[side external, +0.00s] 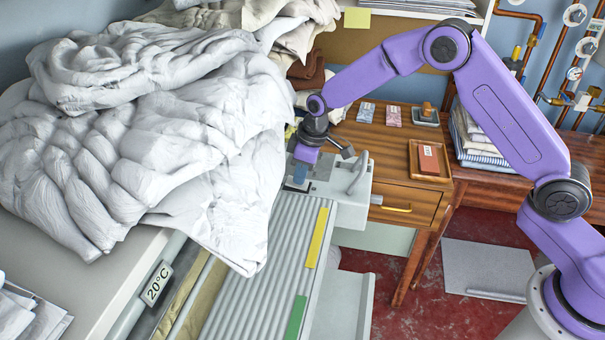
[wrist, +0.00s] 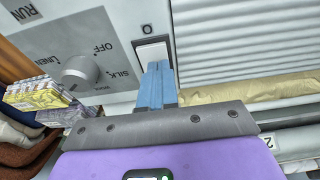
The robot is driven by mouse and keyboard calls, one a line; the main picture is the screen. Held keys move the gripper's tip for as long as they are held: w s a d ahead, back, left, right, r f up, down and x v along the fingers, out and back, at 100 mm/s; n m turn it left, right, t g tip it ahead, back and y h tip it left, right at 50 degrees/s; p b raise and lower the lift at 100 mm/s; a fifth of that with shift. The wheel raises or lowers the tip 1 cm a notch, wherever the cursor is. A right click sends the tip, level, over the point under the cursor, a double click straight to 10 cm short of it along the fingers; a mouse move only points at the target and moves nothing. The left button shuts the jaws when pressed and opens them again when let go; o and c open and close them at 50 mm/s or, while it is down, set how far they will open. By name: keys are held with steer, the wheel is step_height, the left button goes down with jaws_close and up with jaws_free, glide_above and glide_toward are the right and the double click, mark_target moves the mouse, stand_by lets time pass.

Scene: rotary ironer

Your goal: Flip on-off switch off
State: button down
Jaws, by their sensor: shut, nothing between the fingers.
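The on-off switch (wrist: 152,51) is a pale rocker in a dark frame, with an "O" printed beside it, at the top middle of the wrist view. My gripper (wrist: 158,70) is shut and empty. Its blue fingertips overlap the near end of the switch; I cannot tell whether they touch it. In the side external view my gripper (side external: 299,176) points down at the end panel of the ironer (side external: 337,190), beside the ribbed bed. The switch is hidden there behind the gripper.
A round dial (wrist: 80,73) with OFF, SILK and LINEN marks sits left of the switch in the wrist view. A big heap of white linen (side external: 150,120) lies close left of my gripper. A wooden desk (side external: 385,160) stands behind the ironer.

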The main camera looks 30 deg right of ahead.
steer(key=shift+r, duration=0.4)
steer(key=s+d+v, duration=0.2)
steer(key=v, duration=1)
steer(key=s+d+n, duration=0.1)
steer(key=s+d, duration=0.3)
steer(key=s, duration=1.4)
steer(key=s+d+n+g+h, duration=0.1)
steer(key=s+d, duration=0.4)
steer(key=s, duration=1.3)
steer(key=shift+s+r+n+g, duration=0.15)
steer(key=shift+r+n+g, duration=0.15)
steer(key=shift+n, duration=0.5)
